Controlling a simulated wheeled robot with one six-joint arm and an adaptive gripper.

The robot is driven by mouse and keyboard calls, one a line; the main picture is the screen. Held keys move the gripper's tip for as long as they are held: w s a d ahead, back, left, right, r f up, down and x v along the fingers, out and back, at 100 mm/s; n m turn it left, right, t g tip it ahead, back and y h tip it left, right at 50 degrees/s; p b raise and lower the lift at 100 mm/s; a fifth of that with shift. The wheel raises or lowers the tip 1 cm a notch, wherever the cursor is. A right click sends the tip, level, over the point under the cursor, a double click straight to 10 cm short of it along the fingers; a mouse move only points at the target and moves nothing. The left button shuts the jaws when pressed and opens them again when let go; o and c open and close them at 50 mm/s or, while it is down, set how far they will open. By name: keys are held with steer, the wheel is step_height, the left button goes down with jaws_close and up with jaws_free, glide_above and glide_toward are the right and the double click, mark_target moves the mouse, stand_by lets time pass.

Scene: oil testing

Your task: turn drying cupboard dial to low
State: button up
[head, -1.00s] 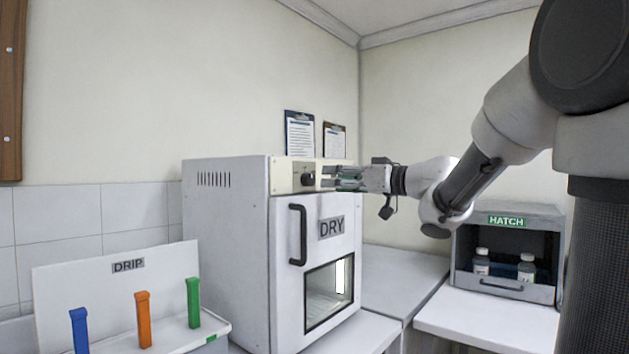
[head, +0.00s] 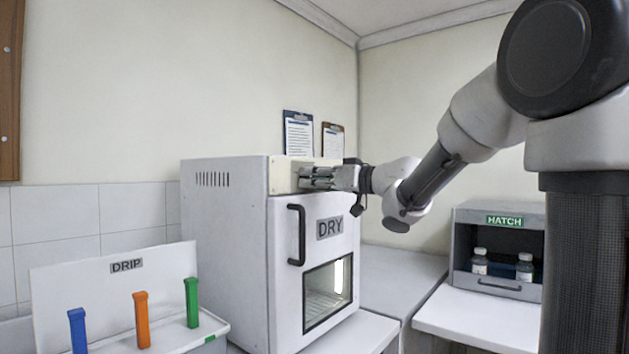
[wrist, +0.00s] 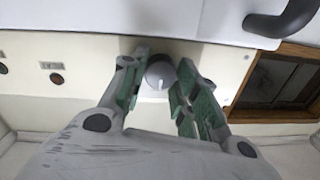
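The drying cupboard (head: 226,250) is a white box with a DRY label, a black handle and a small window in its door. Its grey round dial (wrist: 159,73) with a white pointer mark sits on the cream control panel, seen in the wrist view. My gripper (wrist: 160,86) has its green-padded fingers apart, one on each side of the dial, with small gaps visible. In the head view my gripper (head: 303,178) is at the panel and hides the dial. I cannot tell the dial's setting.
A DRIP stand (head: 114,258) with blue, orange and green pieces is at the left. A HATCH box (head: 505,218) with two bottles stands at the right. The cupboard's door handle (head: 297,236) projects below the panel. A small indicator (wrist: 57,79) is on the panel.

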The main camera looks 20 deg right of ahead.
steer(key=shift+n, duration=0.3)
steer(key=shift+n+h, duration=0.3)
steer(key=shift+n, duration=3)
steer(key=o, duration=1)
